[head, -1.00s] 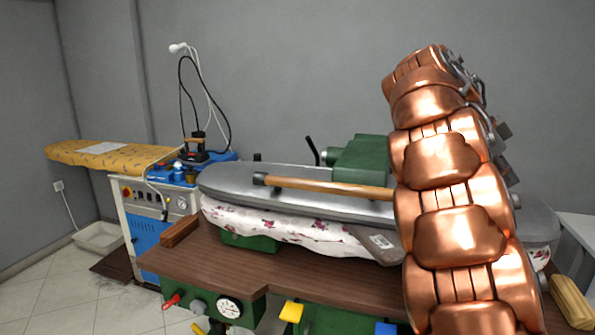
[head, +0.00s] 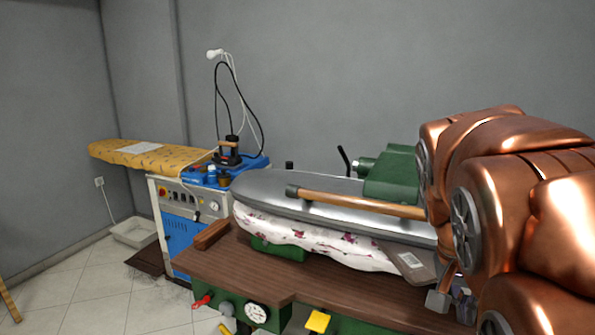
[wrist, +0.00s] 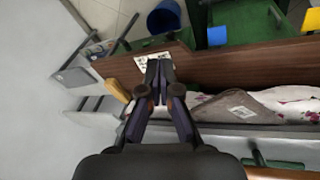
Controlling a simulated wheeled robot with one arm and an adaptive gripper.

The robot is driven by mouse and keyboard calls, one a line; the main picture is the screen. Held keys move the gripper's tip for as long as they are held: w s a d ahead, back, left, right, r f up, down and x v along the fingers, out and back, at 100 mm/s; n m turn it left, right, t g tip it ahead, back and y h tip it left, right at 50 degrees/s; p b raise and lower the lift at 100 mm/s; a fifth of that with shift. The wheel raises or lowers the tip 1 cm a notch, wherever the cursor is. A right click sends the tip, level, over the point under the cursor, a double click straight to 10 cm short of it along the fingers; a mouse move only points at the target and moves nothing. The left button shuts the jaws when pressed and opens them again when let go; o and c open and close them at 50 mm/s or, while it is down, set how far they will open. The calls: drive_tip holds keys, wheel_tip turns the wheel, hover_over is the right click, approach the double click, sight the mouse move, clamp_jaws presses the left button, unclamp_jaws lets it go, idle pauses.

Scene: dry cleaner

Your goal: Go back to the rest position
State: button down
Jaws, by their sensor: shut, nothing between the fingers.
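My gripper (wrist: 160,72) shows in the wrist view with its two dark fingers together and nothing between them. Its fingertips are over the brown wooden table edge of the press, beside a white label (wrist: 152,59). In the head view my copper-coloured arm fills the right side. My fingers are not clear there, with only small grey parts showing below the arm.
The ironing press (head: 310,205) with a wooden handle and flowered pad stands on a brown table (head: 240,263). A yellow-covered ironing board (head: 150,158) and blue steam unit (head: 180,232) are at left. A blue bin (wrist: 164,17) stands on the floor.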

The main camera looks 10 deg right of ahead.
drive_tip(key=s+a+f+n+y+p, duration=0.1)
drive_tip(key=s+a+f+n, duration=0.4)
drive_tip(key=s+a, duration=0.2)
drive_tip(key=s+a+f+n+g+y+p, duration=0.1)
drive_tip(key=s+a+f+n+y, duration=0.1)
drive_tip(key=s+a+f+n, duration=0.3)
drive_tip(key=s+a, duration=0.2)
drive_tip(key=a, duration=0.1)
drive_tip(key=shift+a+f, duration=0.25)
drive_tip(key=shift+a, duration=0.15)
drive_tip(key=shift+s, duration=0.1)
